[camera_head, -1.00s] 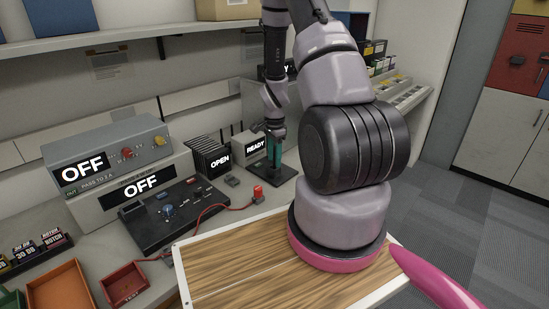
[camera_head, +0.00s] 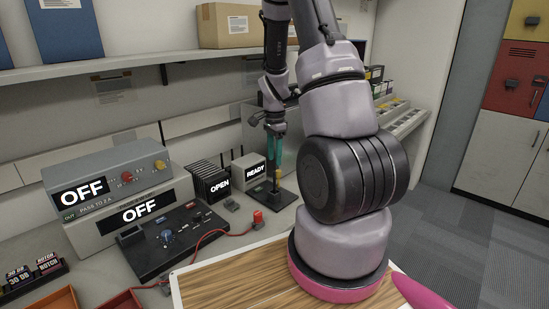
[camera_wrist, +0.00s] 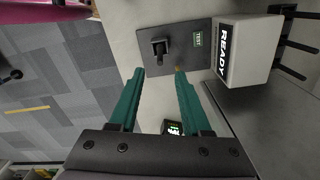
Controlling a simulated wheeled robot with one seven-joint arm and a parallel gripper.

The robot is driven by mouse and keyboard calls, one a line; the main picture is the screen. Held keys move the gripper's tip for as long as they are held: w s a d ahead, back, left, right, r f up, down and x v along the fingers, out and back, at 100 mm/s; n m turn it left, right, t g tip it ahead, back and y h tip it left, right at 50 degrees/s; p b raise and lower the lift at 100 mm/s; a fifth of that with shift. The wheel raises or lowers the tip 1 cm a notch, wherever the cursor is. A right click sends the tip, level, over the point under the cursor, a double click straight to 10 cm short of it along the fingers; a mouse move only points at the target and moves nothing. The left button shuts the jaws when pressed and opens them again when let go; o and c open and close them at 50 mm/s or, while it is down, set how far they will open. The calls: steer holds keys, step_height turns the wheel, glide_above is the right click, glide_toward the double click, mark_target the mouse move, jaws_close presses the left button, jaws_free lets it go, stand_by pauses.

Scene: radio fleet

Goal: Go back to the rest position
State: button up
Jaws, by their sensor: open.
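My gripper (camera_head: 273,160) hangs above the back of the bench, its two teal fingers pointing down. The wrist view shows the same fingers (camera_wrist: 159,72) apart, with nothing between their tips. Just beyond the tips is a dark plate (camera_wrist: 182,47) with a small black upright part (camera_wrist: 158,46) and a green TEST label. This dark plate (camera_head: 284,199) also shows in the head view, below the gripper. The white READY box (camera_wrist: 244,50) stands beside the plate, and it shows left of my gripper in the head view (camera_head: 248,173).
A dark OPEN unit (camera_head: 212,185), two stacked instruments reading OFF (camera_head: 130,214) and a black panel with a red cable (camera_head: 170,238) stand on the bench at left. A shelf (camera_head: 150,62) with a cardboard box (camera_head: 228,25) runs above. Grey floor (camera_head: 460,235) is open at right.

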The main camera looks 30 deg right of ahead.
steer(key=s+a+r+n+t+y, duration=0.1)
steer(key=s+a+r+n+t, duration=0.2)
steer(key=r, duration=0.7)
steer(key=s+a+r+n, duration=0.2)
steer(key=a+r, duration=0.2)
steer(key=r, duration=0.6)
steer(key=s+a+r+n+t, duration=0.2)
steer(key=s+a+r+n, duration=0.1)
steer(key=s+r, duration=0.3)
steer(key=s+a+r+n+t+y, duration=0.1)
steer(key=s+a+r+n+t, duration=0.1)
steer(key=s+r+n, duration=0.3)
steer(key=s+a+r, duration=0.1)
steer(key=s, duration=0.2)
steer(key=shift+s+a+r, duration=0.25)
steer(key=shift+s+r, duration=0.05)
steer(key=shift+s, duration=0.05)
